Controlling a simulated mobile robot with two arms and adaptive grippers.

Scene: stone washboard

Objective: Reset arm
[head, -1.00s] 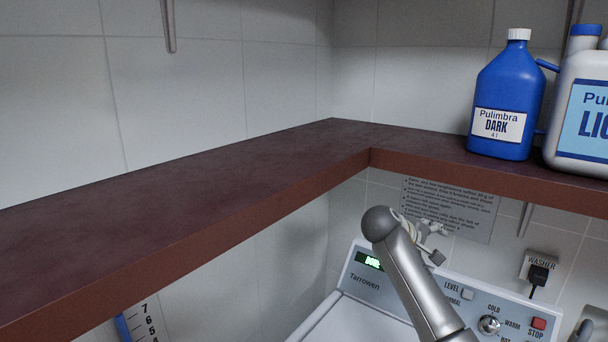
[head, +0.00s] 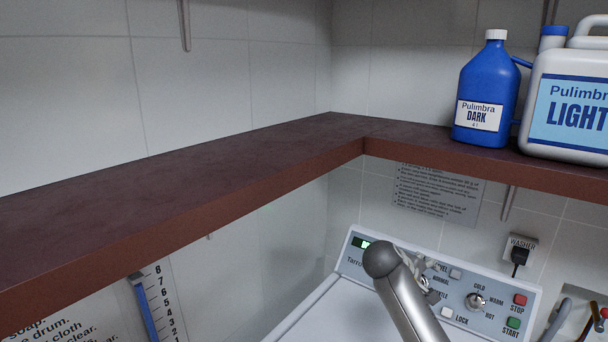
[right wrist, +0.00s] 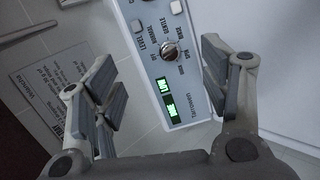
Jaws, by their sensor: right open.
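My right gripper (head: 424,278) shows small in the head view, mostly behind my grey arm link, over the washer's control panel (head: 455,292). In the right wrist view my right gripper (right wrist: 165,85) is open with nothing between its fingers. Behind the gap lie the washer panel (right wrist: 148,30) with a lit green display (right wrist: 166,100) and a round knob (right wrist: 170,51). My left gripper is not in view.
A dark red corner shelf (head: 200,185) runs above the washer (head: 315,315). A blue bottle (head: 487,90) and a white jug (head: 570,60) stand on its right part; its left part is bare. A plug (head: 520,255) and a wall notice (head: 437,192) are below the shelf.

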